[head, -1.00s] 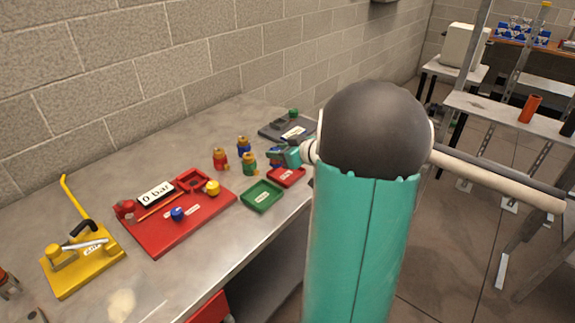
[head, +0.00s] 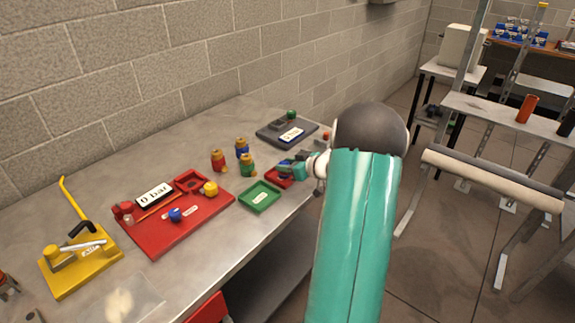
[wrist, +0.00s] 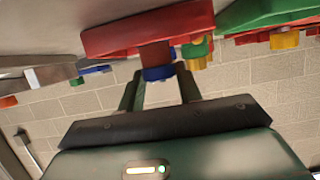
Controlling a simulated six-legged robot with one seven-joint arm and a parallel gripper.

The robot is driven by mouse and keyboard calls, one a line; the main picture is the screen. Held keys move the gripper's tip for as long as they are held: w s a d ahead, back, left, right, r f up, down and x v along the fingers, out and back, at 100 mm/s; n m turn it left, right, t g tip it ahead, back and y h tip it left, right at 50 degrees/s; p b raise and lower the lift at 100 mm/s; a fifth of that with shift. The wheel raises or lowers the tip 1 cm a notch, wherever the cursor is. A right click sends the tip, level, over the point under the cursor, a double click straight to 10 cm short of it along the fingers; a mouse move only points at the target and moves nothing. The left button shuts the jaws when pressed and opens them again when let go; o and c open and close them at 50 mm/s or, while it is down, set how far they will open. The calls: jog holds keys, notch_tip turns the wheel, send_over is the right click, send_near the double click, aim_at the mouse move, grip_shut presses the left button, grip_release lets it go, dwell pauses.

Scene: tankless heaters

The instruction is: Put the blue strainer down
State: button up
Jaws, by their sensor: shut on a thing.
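The blue strainer (wrist: 158,73) shows in the wrist view between the two fingertips of my gripper (wrist: 158,82). My gripper is shut on it. A dull red-brown part shows between the blue part and the red tray (wrist: 150,28); I cannot tell whether it belongs to the strainer. In the head view, my gripper (head: 291,167) is low over the red tray (head: 272,177) at the bench's right edge, and it hides part of the tray. I cannot tell whether the strainer touches the tray.
A green tray (head: 259,197) lies just left of the red tray. Red, blue and green fittings (head: 242,150) stand close behind. A red board (head: 160,236) and a yellow tool (head: 80,265) lie further left. A grey board (head: 270,134) lies behind my gripper.

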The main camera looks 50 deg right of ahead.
jog(key=o, duration=1)
jog(key=shift+f, duration=0.1)
